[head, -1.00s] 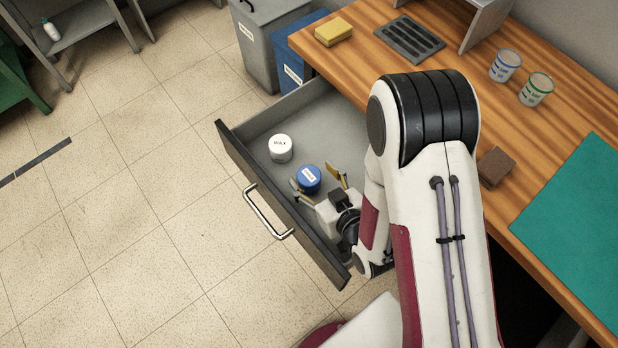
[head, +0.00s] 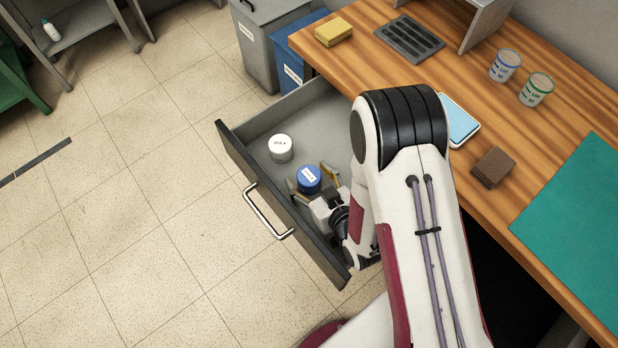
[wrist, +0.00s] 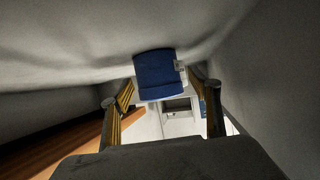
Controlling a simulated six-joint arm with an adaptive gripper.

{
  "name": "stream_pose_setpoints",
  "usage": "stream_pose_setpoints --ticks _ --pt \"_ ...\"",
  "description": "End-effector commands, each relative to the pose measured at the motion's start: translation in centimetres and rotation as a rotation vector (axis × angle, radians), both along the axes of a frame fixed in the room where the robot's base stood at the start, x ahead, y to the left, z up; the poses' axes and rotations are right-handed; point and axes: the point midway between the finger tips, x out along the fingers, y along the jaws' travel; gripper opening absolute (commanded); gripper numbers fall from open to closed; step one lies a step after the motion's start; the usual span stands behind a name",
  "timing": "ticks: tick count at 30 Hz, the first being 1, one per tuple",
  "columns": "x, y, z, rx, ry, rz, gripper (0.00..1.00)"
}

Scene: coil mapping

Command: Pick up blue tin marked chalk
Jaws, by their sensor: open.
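The blue tin (head: 308,180) with a white label on its lid stands in the open drawer; the label is too small to read surely. In the wrist view the blue tin (wrist: 155,72) shows ahead, at the far end of the gap between the fingers. My gripper (head: 311,178) is open inside the drawer, with one yellow-padded finger on each side of the tin. The wrist view also shows the open fingers (wrist: 160,95). I cannot tell whether either finger touches the tin.
A white labelled tin (head: 281,148) stands in the drawer (head: 258,128), up and left of the blue tin. The drawer front with its handle (head: 262,212) lies close left of my gripper. The desk (head: 400,85) holds a sponge, a blue-screened device, a brown block and two cups.

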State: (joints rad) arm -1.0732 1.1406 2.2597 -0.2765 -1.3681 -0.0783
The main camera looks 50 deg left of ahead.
Motion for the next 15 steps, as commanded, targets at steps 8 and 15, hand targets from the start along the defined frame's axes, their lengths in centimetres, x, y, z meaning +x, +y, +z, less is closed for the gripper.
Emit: stream_pose_setpoints --ticks 8,15 --pt "0.00 -0.01 0.00 0.000 0.000 0.000 0.62" --pt "0.00 -0.02 0.00 0.000 0.000 0.000 0.41"
